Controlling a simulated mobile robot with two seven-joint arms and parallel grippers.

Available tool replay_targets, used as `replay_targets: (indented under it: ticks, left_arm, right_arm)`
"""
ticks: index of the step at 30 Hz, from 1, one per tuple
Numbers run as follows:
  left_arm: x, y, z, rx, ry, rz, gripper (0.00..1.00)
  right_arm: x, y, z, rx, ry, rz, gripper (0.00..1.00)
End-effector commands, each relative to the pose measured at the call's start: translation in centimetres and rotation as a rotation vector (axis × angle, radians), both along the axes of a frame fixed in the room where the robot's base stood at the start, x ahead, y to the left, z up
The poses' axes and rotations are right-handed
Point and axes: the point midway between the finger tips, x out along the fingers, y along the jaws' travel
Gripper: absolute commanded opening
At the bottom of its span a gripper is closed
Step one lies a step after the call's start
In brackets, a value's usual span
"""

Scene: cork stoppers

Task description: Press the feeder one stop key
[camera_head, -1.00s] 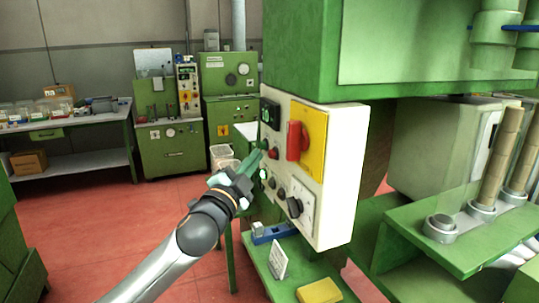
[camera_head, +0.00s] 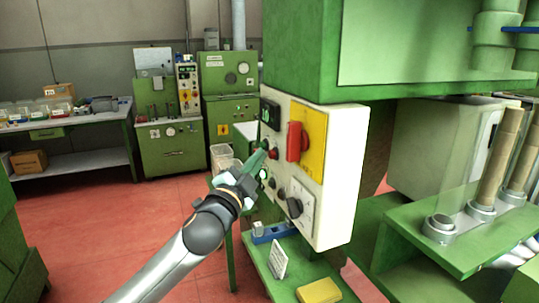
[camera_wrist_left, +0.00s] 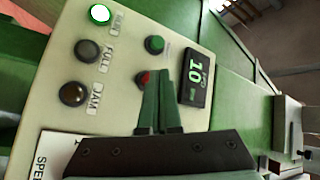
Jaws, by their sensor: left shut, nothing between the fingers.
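The white control panel (camera_head: 340,190) hangs on the green machine at the centre of the head view. A red round key (camera_head: 273,153) sits on its face and also shows in the left wrist view (camera_wrist_left: 143,78), beside a green key (camera_wrist_left: 155,44). My left gripper (camera_head: 262,154) is shut and empty, with its green fingertips at the panel beside the red key. In the wrist view the fingers (camera_wrist_left: 159,76) partly cover the red key's edge. I cannot tell whether they touch it. My right gripper is not in view.
A display (camera_wrist_left: 196,78) reads 10. A lit lamp (camera_wrist_left: 99,14) and two dark lamps are near the keys. A red handle (camera_head: 294,142) on a yellow plate and a black knob (camera_head: 294,207) project from the panel. A green shelf (camera_head: 262,268) lies below.

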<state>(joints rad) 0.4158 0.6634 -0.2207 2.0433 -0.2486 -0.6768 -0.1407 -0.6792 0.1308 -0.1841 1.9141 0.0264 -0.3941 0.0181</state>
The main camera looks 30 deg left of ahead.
Motion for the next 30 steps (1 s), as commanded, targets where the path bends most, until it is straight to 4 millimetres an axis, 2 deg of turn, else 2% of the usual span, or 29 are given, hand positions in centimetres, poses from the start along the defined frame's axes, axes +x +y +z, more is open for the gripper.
replay_targets:
  ticks: [30]
  left_arm:
    - [0.68, -0.57, -0.03, 0.000, 0.001, -0.001, 0.00]
  right_arm:
    - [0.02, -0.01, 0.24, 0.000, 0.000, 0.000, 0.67]
